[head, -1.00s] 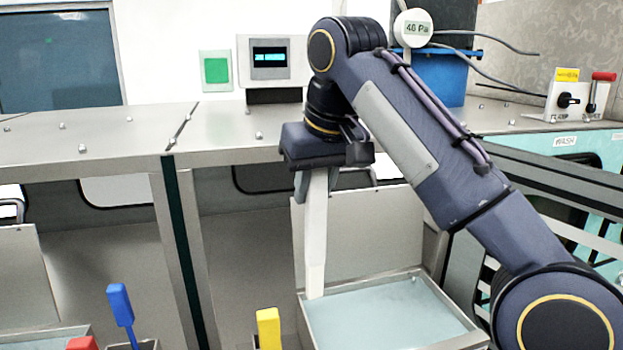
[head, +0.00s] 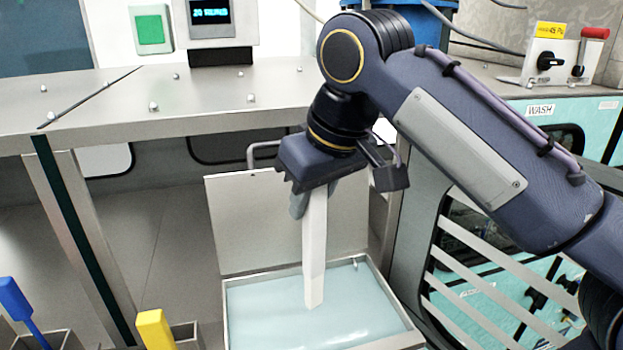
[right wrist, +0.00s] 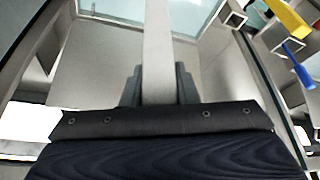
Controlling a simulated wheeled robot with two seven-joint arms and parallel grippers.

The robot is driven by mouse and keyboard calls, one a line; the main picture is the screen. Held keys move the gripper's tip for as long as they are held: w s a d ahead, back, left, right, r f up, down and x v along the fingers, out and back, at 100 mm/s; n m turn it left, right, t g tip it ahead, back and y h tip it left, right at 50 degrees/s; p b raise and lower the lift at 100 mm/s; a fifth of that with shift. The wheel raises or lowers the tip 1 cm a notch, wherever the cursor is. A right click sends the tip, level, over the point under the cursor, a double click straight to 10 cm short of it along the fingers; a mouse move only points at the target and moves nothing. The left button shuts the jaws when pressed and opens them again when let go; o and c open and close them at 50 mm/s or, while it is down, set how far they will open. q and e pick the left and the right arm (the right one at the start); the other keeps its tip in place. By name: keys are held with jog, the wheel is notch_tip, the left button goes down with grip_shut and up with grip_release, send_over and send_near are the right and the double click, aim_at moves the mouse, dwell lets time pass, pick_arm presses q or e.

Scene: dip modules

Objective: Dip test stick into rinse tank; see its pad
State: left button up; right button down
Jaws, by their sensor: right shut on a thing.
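A white test stick (head: 314,250) hangs nearly upright from my right gripper (head: 314,195), which is shut on its upper end. The rinse tank (head: 222,304) is an open metal tank of pale blue liquid with a raised lid (head: 245,225) behind it. The stick's lower end shows over the liquid; I cannot tell whether it touches the surface. No separate pad can be made out on the stick. In the right wrist view the stick (right wrist: 157,50) runs away between the two fingers (right wrist: 158,88) towards the tank. My left gripper is not in view.
A yellow-handled tool (head: 155,328) and a blue-handled tool (head: 14,298) stand in holders left of the tank. A metal counter (head: 200,100) runs behind. A slatted panel (head: 470,240) stands at the right. A display box (head: 211,15) stands at the back.

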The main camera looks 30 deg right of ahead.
aim_at(311, 261)
notch_tip(311, 261, down, 2)
jog(key=shift+f+b, duration=0.1)
jog(key=shift+b, duration=0.8)
notch_tip(311, 261, down, 9)
jog(key=b, duration=0.7)
dwell(1.5)
